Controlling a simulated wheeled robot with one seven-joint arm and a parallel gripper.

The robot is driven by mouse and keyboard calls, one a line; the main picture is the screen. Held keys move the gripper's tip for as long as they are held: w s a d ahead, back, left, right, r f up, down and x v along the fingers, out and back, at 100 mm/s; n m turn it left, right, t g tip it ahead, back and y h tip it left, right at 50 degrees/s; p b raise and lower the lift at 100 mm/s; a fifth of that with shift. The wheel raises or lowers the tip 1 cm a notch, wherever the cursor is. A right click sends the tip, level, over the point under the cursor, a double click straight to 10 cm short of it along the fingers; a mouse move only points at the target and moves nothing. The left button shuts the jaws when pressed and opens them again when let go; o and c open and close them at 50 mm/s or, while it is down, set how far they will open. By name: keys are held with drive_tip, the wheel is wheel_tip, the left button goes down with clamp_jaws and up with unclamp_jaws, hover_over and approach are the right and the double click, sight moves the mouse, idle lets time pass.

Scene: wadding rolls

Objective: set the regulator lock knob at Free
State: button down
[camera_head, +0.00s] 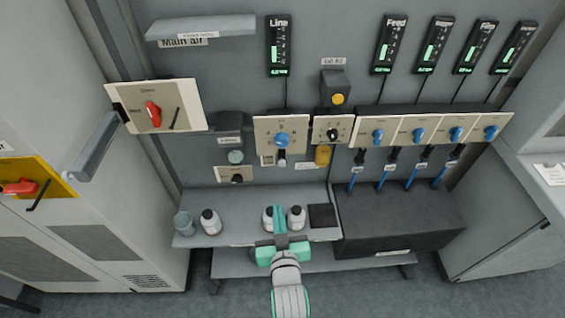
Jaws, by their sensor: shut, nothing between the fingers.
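The wall bears several cream plates with knobs; their small lettering is too small to read, so I cannot tell which is the regulator lock knob. A black knob (333,134) sits on a small plate right of the blue knob (282,140), which is under the Line gauge. Another black knob (237,178) sits lower left on its own small plate. My gripper (279,210) is shut and empty, low in the picture, over the shelf and below all these knobs, touching none of them.
White bottles (210,221) and a grey cup (183,223) stand on the shelf (240,203); two more bottles flank my gripper. A dark box (400,222) is to the right. A red switch (153,113) and grey handle (95,146) are left.

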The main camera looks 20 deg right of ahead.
drive_tip(key=m, duration=0.1)
approach(282, 163)
wheel_tip(282, 163, up, 3)
drive_tip(key=s, duration=0.2)
drive_tip(key=shift+w+a+f+h, duration=0.15)
drive_tip(key=shift+a+f+h, duration=0.05)
drive_tip(key=shift+a+h, duration=0.25)
drive_tip(key=x, duration=1)
drive_tip(key=shift+f, duration=0.15)
